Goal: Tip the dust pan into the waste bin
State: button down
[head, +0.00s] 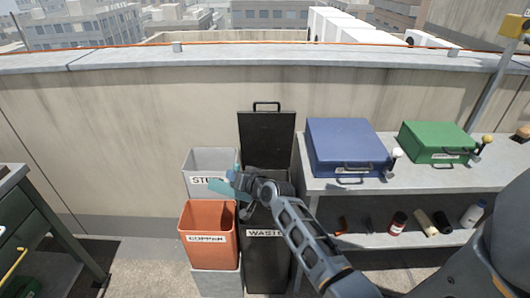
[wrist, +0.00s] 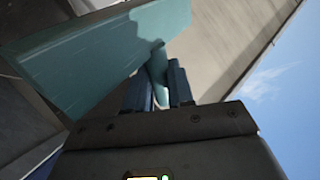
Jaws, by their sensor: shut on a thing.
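The teal dust pan (head: 223,187) is held by my gripper (head: 239,181) above the left rim of the waste bin. In the wrist view the dust pan (wrist: 100,60) is strongly tilted, and its handle lies between the two fingers of my gripper (wrist: 160,85). The waste bin (head: 264,262) is dark, stands on the floor and has a label on its front. Its lid (head: 267,136) stands open against the wall. My arm and gripper hide most of the bin's opening. I cannot tell whether any dust is left on the pan.
A grey bin (head: 205,160) and an orange bin (head: 205,220) stand just left of the waste bin. At right, a shelf unit (head: 330,184) holds a blue case (head: 345,142) and a green case (head: 435,140). A dark cabinet (head: 40,225) stands at far left.

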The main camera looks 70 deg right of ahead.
jog(key=s+d+r+h, duration=0.3)
jog(key=s+d, duration=0.3)
jog(key=d, duration=0.5)
jog(key=shift+w+a+r+n+t+h+b, duration=0.2)
jog(key=shift+a+r+n+h+b, duration=0.35)
jog(key=shift+b, duration=0.6)
jog(key=shift+w+a+r+n+t+h+b, duration=0.1)
jog(key=shift+a+r+n+t+h+b, duration=0.3)
jog(key=shift+n+b, duration=0.6)
jog(key=shift+w+a+r+n+t+h+b, duration=0.2)
jog(key=shift+a+r+n+b, duration=0.4)
jog(key=shift+b, duration=0.7)
jog(key=shift+d+r, duration=0.1)
jog(key=shift+d, duration=0.05)
